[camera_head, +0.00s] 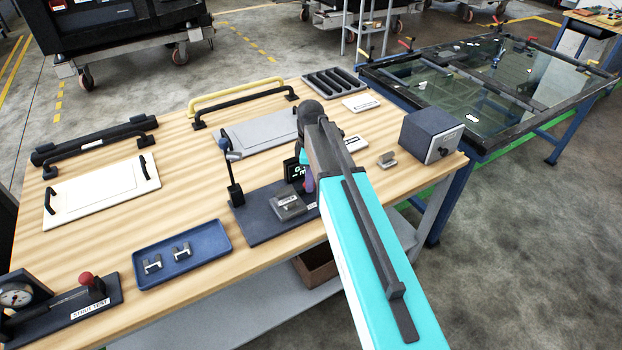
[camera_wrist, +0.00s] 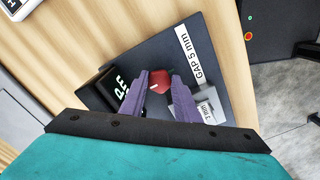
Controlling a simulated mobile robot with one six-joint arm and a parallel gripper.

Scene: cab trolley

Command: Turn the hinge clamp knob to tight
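The hinge clamp knob is the red knob (camera_wrist: 160,80) with a small white mark, on a dark fixture plate (camera_wrist: 208,42) labelled "GAP 5 mm" in the wrist view. My gripper (camera_wrist: 160,77) has its two purple fingers apart, one on each side of the knob; whether they touch it I cannot tell. A black display (camera_wrist: 116,86) with white digits is left of the fingers, and a grey labelled block (camera_wrist: 206,106) is right of them. In the head view, my arm hides the knob; the fixture plate (camera_head: 255,228) and a bit of a purple finger (camera_head: 309,184) show.
A dark upright post (camera_head: 235,180) stands on the fixture's left side. A blue tray (camera_head: 184,262) with two metal brackets lies left of it. A dark box (camera_head: 431,135) stands at the bench's right end. A glass-topped table (camera_head: 500,85) stands behind right.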

